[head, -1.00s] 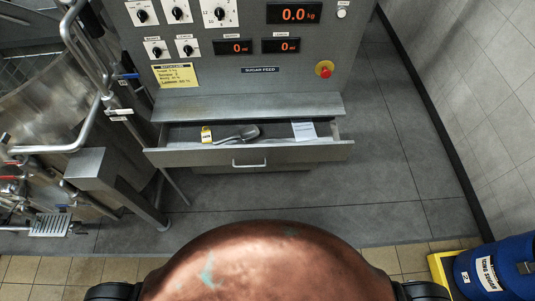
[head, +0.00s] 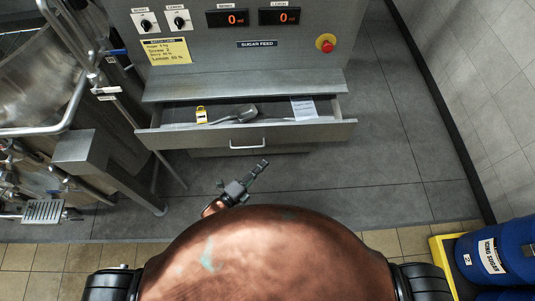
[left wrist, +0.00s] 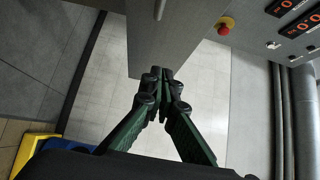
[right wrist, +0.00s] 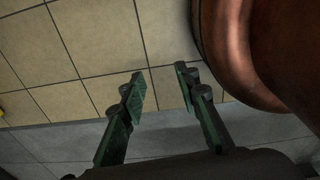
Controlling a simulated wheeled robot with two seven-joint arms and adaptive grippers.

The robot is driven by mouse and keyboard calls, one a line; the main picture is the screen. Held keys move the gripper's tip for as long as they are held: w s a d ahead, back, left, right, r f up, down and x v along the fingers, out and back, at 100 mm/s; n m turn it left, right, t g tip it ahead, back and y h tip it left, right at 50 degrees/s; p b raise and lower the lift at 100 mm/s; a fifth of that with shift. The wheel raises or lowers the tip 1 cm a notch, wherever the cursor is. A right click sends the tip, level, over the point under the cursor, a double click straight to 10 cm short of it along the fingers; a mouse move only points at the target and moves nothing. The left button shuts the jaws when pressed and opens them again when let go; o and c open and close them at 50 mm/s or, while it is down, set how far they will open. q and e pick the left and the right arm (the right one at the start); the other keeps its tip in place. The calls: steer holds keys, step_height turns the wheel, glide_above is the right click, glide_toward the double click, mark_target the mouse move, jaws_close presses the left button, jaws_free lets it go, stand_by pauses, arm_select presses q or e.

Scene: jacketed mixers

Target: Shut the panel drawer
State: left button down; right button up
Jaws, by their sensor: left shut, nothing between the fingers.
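The panel drawer (head: 310,134) is pulled open below the grey panel. Its front has a light handle (head: 247,146). A metal scoop (head: 235,115), a yellow tag (head: 201,114) and a white card (head: 304,109) lie in it. My left gripper (head: 262,164) is shut and empty, in front of the drawer and just below its handle in the head view. In the left wrist view its fingertips (left wrist: 163,75) are by the lower end of the drawer front (left wrist: 145,40); contact cannot be told. My right gripper (right wrist: 160,78) is open and empty over the floor, outside the head view.
A red stop button (head: 326,43) sits on the panel. A steel mixer frame with pipes (head: 85,155) stands at the left. A blue drum (head: 500,250) on a yellow base is at the lower right. The grey floor right of the drawer is clear.

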mark_target(283, 135)
arm_select(q)
steer(key=x, duration=0.3)
steer(key=w+a+x, duration=0.1)
steer(key=x, duration=0.7)
steer(key=shift+w+a, duration=0.15)
steer(key=shift+w, duration=0.65)
steer(key=shift+w+a, duration=0.1)
